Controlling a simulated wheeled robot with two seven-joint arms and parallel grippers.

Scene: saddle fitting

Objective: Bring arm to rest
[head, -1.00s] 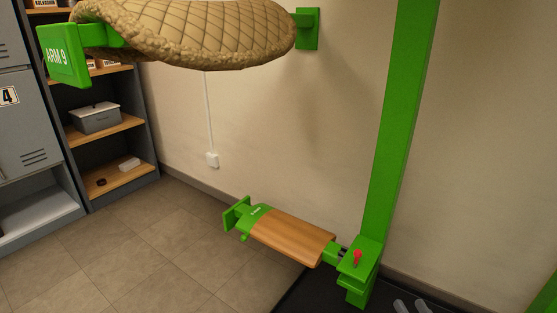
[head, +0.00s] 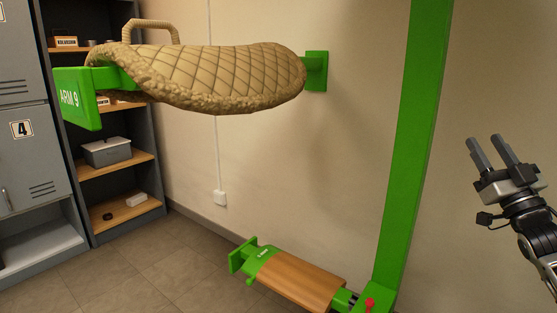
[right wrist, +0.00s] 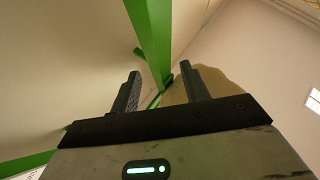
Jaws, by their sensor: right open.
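My right gripper (head: 483,142) is raised at the right of the head view, in front of the bare wall. Its two fingers are apart and point up, with nothing between them. They also show apart and empty in the right wrist view (right wrist: 160,72). A tan quilted pad with a fleecy edge (head: 215,80) rests on a green wall arm marked ARM 9 (head: 75,98), far left of my gripper. My left gripper is not in view.
A green post (head: 408,140) stands between the pad and my right gripper. Below, a green bracket with a wooden board (head: 300,277) and a red knob (head: 369,303) juts out. Grey lockers (head: 30,150) and a shelf (head: 125,205) stand at the left.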

